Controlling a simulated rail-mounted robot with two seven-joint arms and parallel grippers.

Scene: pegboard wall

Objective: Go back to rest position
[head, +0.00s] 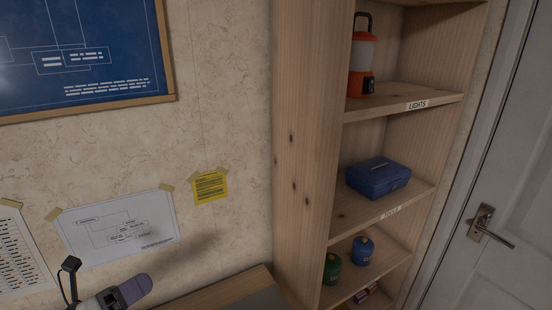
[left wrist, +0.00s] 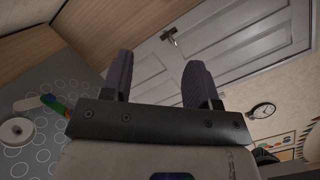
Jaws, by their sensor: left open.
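My left gripper (head: 128,290) shows at the bottom left of the head view, with a purple finger pointing right, in front of the wall. In the left wrist view its two purple fingers (left wrist: 158,78) stand wide apart with nothing held between them. The white door shows behind them. My right gripper is in neither view.
A wooden shelf (head: 298,130) holds an orange lantern (head: 360,62), a blue toolbox (head: 378,178), and green (head: 332,268) and blue (head: 362,251) canisters. A door (head: 500,200) is at right. A wooden edge (head: 225,290) lies below. A white round object (left wrist: 17,131) lies on a grey surface.

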